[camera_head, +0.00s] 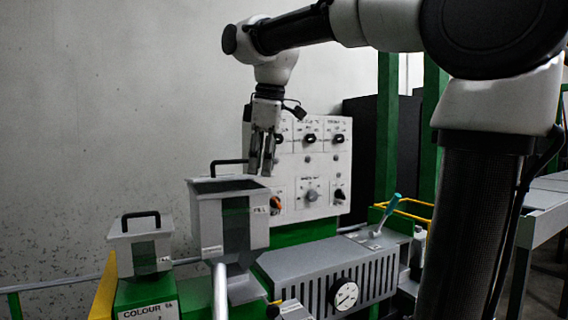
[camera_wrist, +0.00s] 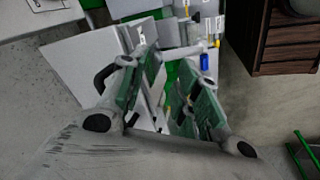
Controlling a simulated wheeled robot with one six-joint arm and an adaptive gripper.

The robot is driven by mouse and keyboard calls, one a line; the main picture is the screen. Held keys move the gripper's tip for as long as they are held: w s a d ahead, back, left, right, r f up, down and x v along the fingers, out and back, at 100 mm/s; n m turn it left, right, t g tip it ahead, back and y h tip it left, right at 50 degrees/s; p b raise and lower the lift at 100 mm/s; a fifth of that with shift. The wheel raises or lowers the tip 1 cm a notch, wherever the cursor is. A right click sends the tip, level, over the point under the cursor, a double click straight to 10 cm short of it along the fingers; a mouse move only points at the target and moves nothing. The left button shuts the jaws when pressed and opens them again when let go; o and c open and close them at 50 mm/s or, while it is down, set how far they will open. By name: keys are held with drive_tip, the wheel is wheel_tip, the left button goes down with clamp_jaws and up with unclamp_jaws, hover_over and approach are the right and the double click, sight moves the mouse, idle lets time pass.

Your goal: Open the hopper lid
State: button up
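The larger grey hopper (camera_head: 252,225) stands at the middle of the head view with a green stripe on its front. Its top shows a dark area inside a grey rim, which looks like an open mouth. A black handle (camera_head: 228,163) rises at its far edge; I cannot tell the lid's exact angle. In the wrist view a grey panel (camera_wrist: 78,62) with a black handle (camera_wrist: 102,78) lies left of the fingers. My gripper (camera_head: 262,168) points down above the hopper's right far side, its fingers apart and empty. It also shows in the wrist view (camera_wrist: 172,75).
A smaller hopper (camera_head: 140,245) with a black handle stands at left on the green base marked COLOUR. A control panel (camera_head: 312,165) with knobs is close behind my gripper. A slotted grey housing (camera_head: 330,270) with a gauge and a teal-handled lever (camera_head: 386,215) are to the right.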

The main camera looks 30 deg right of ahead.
drive_tip(key=s+d, duration=0.2)
drive_tip(key=d, duration=0.1)
drive_tip(key=shift+s+m, duration=0.3)
idle(0.3)
